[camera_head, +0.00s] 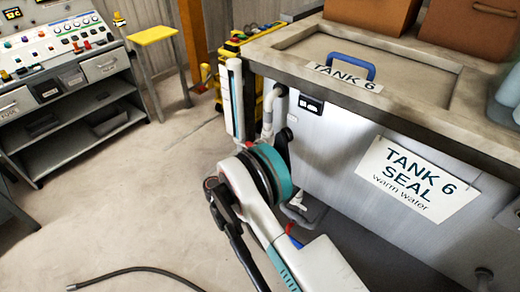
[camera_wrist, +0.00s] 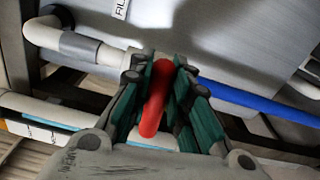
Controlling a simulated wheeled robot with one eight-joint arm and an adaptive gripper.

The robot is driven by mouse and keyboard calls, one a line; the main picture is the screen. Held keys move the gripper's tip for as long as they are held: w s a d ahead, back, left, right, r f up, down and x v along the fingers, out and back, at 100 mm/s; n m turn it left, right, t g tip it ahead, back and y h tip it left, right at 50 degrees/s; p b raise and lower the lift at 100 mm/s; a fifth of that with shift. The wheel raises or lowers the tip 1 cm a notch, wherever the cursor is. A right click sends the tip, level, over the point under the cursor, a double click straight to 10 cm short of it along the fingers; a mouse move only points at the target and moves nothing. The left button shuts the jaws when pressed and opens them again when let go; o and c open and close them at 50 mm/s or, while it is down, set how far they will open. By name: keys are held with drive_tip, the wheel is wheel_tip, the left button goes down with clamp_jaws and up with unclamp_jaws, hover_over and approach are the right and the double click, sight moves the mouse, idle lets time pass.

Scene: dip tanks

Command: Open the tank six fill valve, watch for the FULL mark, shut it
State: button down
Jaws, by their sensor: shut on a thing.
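Tank six (camera_head: 335,150) is the grey tank at right, with a "TANK 6 SEAL warm water" sign (camera_head: 416,180). A white upright tube with a blue stripe (camera_head: 237,98) stands at its left corner; I cannot read a FULL mark on it. In the wrist view my gripper (camera_wrist: 160,90) is shut on a red valve handle (camera_wrist: 155,100), between its teal finger pads. The handle sits by a blue pipe (camera_wrist: 260,102). A label on the tank wall (camera_wrist: 122,8) is only partly readable. In the head view my arm hides the gripper and most of the valve.
White pipework (camera_wrist: 75,42) runs close to the left of my gripper. A blue lid handle (camera_head: 348,64) and brown boxes (camera_head: 372,14) are on the tank top. A control console (camera_head: 60,45) and yellow stool (camera_head: 152,35) stand at left. A dark hose (camera_head: 130,270) lies on otherwise open floor.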

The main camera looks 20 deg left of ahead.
drive_tip(key=shift+f+m, duration=0.2)
drive_tip(key=shift+m, duration=0.4)
drive_tip(key=c, duration=1.5)
unclamp_jaws()
drive_tip(key=v, duration=1.2)
drive_tip(key=shift+f, duration=0.1)
